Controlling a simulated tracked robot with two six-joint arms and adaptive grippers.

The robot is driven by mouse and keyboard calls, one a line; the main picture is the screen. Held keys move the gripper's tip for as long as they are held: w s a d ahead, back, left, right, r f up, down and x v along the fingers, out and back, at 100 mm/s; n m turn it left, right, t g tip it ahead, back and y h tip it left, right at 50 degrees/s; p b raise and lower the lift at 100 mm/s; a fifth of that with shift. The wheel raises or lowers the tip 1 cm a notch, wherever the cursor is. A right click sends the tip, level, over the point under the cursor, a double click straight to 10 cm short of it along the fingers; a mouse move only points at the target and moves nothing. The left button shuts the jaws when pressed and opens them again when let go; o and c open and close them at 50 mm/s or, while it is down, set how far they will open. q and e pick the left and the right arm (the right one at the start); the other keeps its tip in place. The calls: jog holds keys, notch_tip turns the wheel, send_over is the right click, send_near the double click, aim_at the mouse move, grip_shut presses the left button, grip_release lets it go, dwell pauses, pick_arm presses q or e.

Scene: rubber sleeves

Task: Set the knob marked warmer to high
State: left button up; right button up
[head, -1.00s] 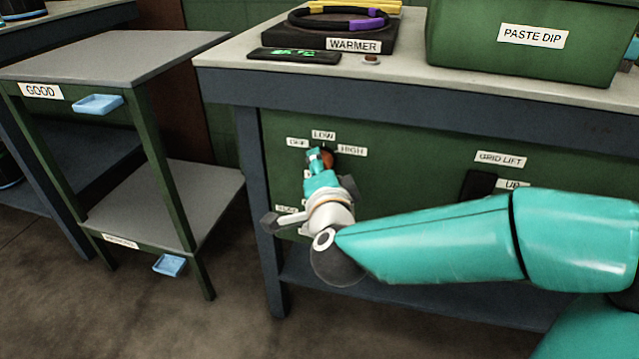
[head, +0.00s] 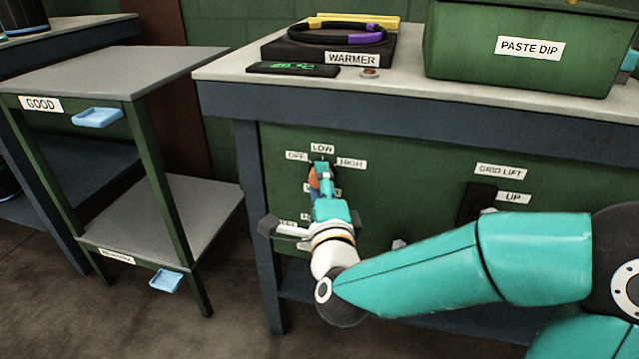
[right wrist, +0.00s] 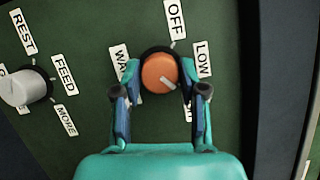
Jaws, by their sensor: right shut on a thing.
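The warmer knob is orange with a pale pointer line. It shows in the right wrist view (right wrist: 157,70) and, partly covered, in the head view (head: 313,179). My right gripper (right wrist: 160,88) has one finger on each side of the knob and is shut on it; it also shows in the head view (head: 321,172). In the wrist view the pointer slants down and right, toward the mostly hidden label below LOW (right wrist: 202,60), where HIGH sits. The HIGH label (head: 351,163) is readable in the head view. The WARMER label (right wrist: 120,62) is partly behind a finger. My left gripper is out of view.
A grey knob (right wrist: 22,87) with REST and FEED labels is on the same green panel. A dark GRID LIFT switch (head: 478,202) is to the right. The warmer plate (head: 285,50) and a green PASTE DIP box (head: 480,45) stand on the bench above.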

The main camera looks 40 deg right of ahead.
jog(key=shift+f, duration=0.3)
jog(key=o, duration=1.1)
jog(key=shift+r, duration=0.15)
jog(key=shift+r, duration=0.1)
